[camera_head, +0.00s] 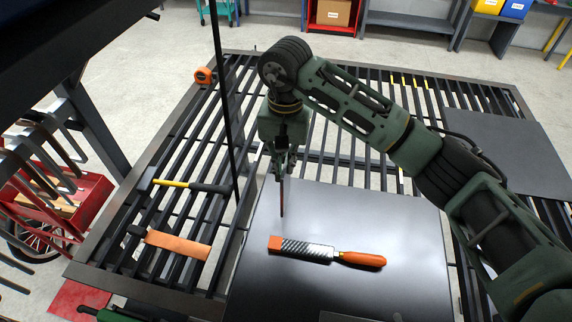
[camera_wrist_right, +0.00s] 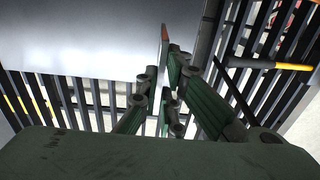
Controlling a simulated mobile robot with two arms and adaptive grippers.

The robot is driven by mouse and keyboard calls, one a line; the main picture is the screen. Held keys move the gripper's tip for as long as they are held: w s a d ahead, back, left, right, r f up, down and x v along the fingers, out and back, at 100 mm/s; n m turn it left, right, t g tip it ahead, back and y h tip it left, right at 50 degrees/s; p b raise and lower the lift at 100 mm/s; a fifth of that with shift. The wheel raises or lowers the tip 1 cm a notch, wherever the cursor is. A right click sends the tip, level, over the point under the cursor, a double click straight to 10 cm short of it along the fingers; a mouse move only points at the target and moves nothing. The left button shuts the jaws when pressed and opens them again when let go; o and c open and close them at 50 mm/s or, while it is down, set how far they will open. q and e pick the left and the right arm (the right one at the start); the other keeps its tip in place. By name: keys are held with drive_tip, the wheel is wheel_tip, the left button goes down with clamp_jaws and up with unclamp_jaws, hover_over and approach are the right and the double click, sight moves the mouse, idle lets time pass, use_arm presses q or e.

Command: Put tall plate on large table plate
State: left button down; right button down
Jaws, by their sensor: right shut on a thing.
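The large table plate (camera_head: 400,235) is a smooth dark sheet lying on the slatted table; it also fills the upper left of the right wrist view (camera_wrist_right: 80,40). My right gripper (camera_head: 282,172) points down above its back left part. It is shut on a thin upright piece, seen nearly edge-on with a reddish edge, probably the tall plate (camera_head: 282,200). The piece also shows in the right wrist view (camera_wrist_right: 164,46). I cannot tell whether its lower end touches the table plate.
A file with an orange handle (camera_head: 360,259) lies on the large table plate. A yellow-handled hammer (camera_head: 172,184), an orange-handled tool (camera_head: 178,244) and a tape measure (camera_head: 203,76) lie on the slats at left. Another dark plate (camera_head: 510,150) lies at right.

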wheel_tip(320, 180, down, 2)
drive_tip(key=shift+f+p, duration=0.2)
drive_tip(key=shift+p, duration=0.3)
drive_tip(key=shift+f, duration=0.1)
drive_tip(key=shift+f, duration=0.1)
drive_tip(key=c, duration=1.9)
unclamp_jaws()
drive_tip(key=shift+s, duration=0.1)
wheel_tip(320, 180, up, 11)
drive_tip(key=b, duration=0.5)
drive_tip(key=shift+r, duration=0.65)
